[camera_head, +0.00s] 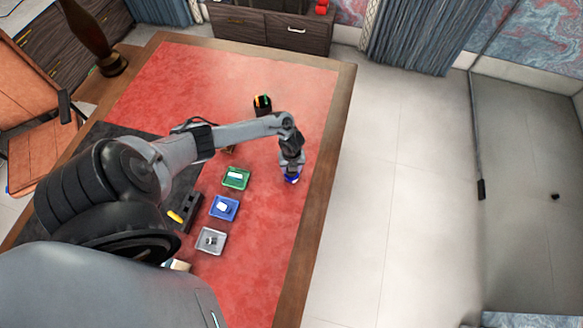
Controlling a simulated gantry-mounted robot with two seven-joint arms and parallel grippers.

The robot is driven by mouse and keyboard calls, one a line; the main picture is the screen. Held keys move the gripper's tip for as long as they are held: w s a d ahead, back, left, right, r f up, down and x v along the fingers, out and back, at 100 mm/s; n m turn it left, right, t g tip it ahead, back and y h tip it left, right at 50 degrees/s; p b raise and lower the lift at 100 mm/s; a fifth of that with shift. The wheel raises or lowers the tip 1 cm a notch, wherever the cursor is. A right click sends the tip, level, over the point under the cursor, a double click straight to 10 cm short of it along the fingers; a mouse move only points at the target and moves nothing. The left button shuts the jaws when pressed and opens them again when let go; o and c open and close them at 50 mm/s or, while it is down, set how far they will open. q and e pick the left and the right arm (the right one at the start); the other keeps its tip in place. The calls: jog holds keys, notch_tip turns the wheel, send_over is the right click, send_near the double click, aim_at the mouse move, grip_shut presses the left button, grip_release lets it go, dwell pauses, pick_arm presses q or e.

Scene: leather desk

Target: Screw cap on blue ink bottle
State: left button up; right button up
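One arm of mine comes in from the lower left and reaches across the red leather desk (268,268). I take it as my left arm. Its gripper (291,170) points down near the desk's right side. No separate cap can be made out there. A blue square tray (232,215) with a small pale item in it lies to the lower left. My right gripper is not in view.
A green tray (227,185) and a grey tray (203,249) line up with the blue one. A dark pen cup (262,106) stands behind the arm. A dark holder with a yellow item (175,217) lies left of the trays. The desk's lower right is clear.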

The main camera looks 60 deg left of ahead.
pick_arm(q)
jog(key=o, duration=1.1)
